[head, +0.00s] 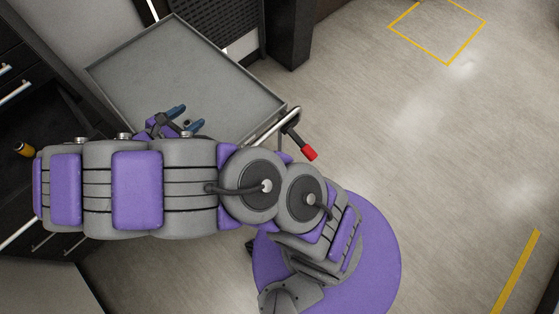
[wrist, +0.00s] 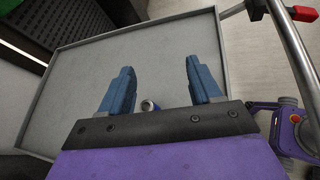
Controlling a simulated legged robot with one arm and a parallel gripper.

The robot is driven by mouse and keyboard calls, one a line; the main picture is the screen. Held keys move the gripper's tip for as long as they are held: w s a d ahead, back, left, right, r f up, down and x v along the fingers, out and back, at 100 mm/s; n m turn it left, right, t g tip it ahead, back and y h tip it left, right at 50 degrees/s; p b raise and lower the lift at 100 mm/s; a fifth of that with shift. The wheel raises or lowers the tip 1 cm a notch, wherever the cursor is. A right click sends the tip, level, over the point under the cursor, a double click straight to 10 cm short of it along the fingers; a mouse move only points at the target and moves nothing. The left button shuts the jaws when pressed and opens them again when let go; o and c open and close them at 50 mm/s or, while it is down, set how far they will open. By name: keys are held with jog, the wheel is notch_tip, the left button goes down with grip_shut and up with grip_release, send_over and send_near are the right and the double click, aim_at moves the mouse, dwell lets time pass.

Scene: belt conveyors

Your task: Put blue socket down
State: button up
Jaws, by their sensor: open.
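My gripper (wrist: 161,88) is open, with its two blue fingers spread apart above a grey tray-topped cart (wrist: 72,62). The blue socket (wrist: 150,105), a small cylinder with a metallic ring end, shows between the finger bases in the wrist view, partly hidden by the gripper's dark front edge. The fingers are apart from it on both sides. In the head view my gripper (head: 186,119) is over the near part of the cart's tray (head: 180,62), and a small dark spot between the fingers is too small to make out.
The cart has a raised rim and a metal handle (head: 272,128) with a red-ended lever (head: 309,153) at its right. Dark drawers with a yellow-orange object (head: 24,150) stand at the left. A dark pillar (head: 290,35) is behind. The floor (head: 430,150) at right is clear.

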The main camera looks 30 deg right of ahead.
jog(key=s+d+r+m+g+y, duration=0.1)
jog(key=s+d+r+m+g, duration=0.4)
jog(key=d, duration=0.4)
jog(key=s+d+r+m+g+y, duration=0.1)
jog(key=s+d+r+m+g, duration=0.2)
jog(key=s+d+r+m, duration=0.5)
jog(key=s+a+r+m+y, duration=0.1)
jog(key=s+m+y, duration=0.3)
jog(key=s, duration=0.5)
jog(key=s+a+r+m+y, duration=0.1)
jog(key=s+m+y, duration=0.3)
jog(key=s, duration=0.6)
jog(key=shift+s+r+m+g+y, duration=0.3)
jog(key=shift+r+m+y, duration=0.15)
jog(key=shift+y, duration=0.25)
jog(key=shift+w, duration=0.1)
jog(key=shift+f, duration=0.1)
jog(key=shift+c, duration=0.3)
